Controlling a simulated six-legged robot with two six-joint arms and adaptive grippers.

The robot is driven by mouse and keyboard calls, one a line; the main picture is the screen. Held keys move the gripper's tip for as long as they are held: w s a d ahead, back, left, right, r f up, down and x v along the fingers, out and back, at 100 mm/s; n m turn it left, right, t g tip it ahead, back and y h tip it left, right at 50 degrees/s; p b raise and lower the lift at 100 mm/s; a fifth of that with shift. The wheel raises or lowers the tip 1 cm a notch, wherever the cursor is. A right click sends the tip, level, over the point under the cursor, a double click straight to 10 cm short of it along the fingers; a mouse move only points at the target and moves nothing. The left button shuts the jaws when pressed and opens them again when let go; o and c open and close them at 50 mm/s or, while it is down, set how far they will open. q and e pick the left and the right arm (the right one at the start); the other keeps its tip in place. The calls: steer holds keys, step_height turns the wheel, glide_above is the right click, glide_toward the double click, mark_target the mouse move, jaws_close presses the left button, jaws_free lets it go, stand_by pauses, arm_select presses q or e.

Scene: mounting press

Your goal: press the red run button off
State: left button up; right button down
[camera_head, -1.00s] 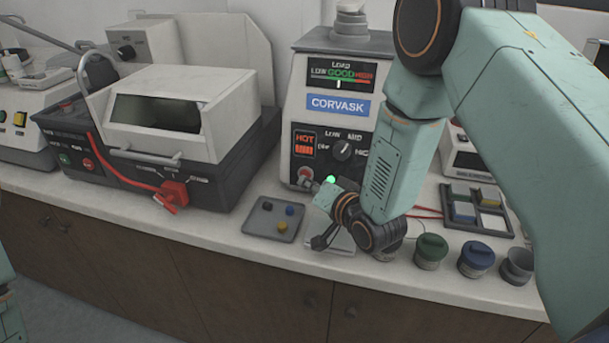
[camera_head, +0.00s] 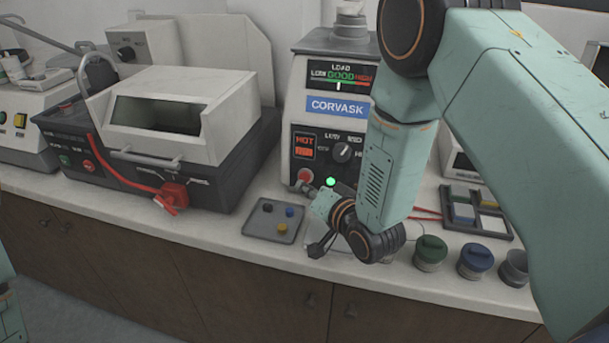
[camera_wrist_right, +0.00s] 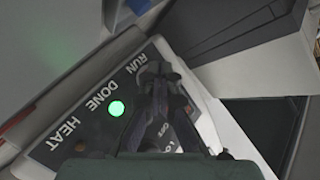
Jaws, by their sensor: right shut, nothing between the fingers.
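The red run button (camera_head: 305,175) is on the lower left of the front panel of the mounting press (camera_head: 337,105). My right gripper (camera_head: 309,189) is shut and empty, its tips close to the button's lower edge; I cannot tell whether they touch. In the right wrist view the shut fingers (camera_wrist_right: 155,75) point at the panel beside the RUN label (camera_wrist_right: 131,62), and the button itself is hidden behind them. A green lamp (camera_head: 331,182) is lit right of the button; it also shows in the wrist view (camera_wrist_right: 116,108). My left gripper is out of view.
A grey tray (camera_head: 258,229) with small coloured pieces lies in front of the press. A hooded machine (camera_head: 165,120) with a red cable stands left.

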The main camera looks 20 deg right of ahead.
steer(key=shift+s+a+r+p, duration=0.1)
steer(key=shift+s+a+p, duration=0.1)
steer(key=shift+s+a, duration=0.3)
steer(key=shift+s+a+r+p, duration=0.15)
steer(key=shift+s+a+p, duration=0.1)
steer(key=shift+s, duration=0.45)
steer(key=shift+s+a+r+p, duration=0.15)
steer(key=shift+s+a, duration=0.25)
steer(key=shift+s, duration=0.3)
steer(key=shift+f, duration=0.1)
stand_by(0.9)
